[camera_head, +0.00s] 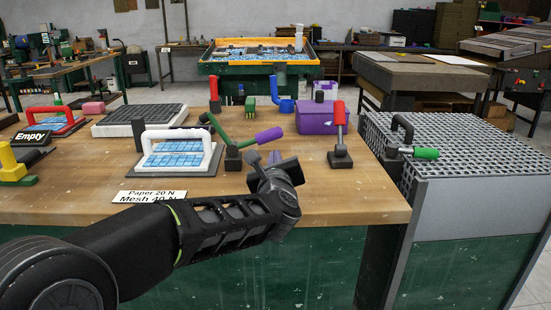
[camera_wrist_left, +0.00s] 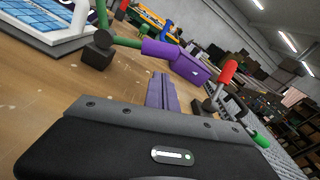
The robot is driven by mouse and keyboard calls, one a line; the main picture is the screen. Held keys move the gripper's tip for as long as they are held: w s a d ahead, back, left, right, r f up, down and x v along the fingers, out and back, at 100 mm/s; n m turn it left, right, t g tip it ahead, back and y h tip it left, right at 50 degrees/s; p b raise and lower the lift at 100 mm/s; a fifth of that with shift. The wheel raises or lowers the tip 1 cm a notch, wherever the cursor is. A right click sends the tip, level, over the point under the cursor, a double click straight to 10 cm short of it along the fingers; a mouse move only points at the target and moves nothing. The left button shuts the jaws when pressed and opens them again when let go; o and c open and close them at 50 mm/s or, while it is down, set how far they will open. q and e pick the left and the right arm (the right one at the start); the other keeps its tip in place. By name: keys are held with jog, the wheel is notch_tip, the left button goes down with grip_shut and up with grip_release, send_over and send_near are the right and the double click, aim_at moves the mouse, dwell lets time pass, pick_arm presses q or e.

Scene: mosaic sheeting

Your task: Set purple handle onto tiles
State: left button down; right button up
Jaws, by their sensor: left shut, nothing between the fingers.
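A purple handle (camera_head: 269,135) sits on the end of a green lever with a dark base at mid-table. It also shows in the left wrist view (camera_wrist_left: 160,48). Blue tiles (camera_head: 175,161) lie on a grey sheet under a white frame-like handle (camera_head: 178,134), left of the lever. Part of the tiles shows at the top left of the left wrist view (camera_wrist_left: 25,28). My left gripper (camera_head: 275,158) is just in front of the purple handle and apart from it. Its fingers (camera_wrist_left: 161,92) are together and empty. My right gripper is not in view.
A purple box (camera_head: 315,118) stands behind the purple handle. A red-handled clamp (camera_head: 340,150) stands to the right. A label (camera_head: 150,196) lies at the front. A grated bench (camera_head: 455,150) with a green-handled clamp is at right. Bare wooden tabletop (camera_head: 345,195) is free at front right.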

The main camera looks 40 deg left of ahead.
pick_arm(q)
jog(key=x, duration=0.7)
jog(key=shift+w+a+f+p, duration=0.1)
jog(key=shift+w+a+p, duration=0.1)
jog(key=shift+w+p, duration=0.2)
jog(key=shift+s, duration=0.1)
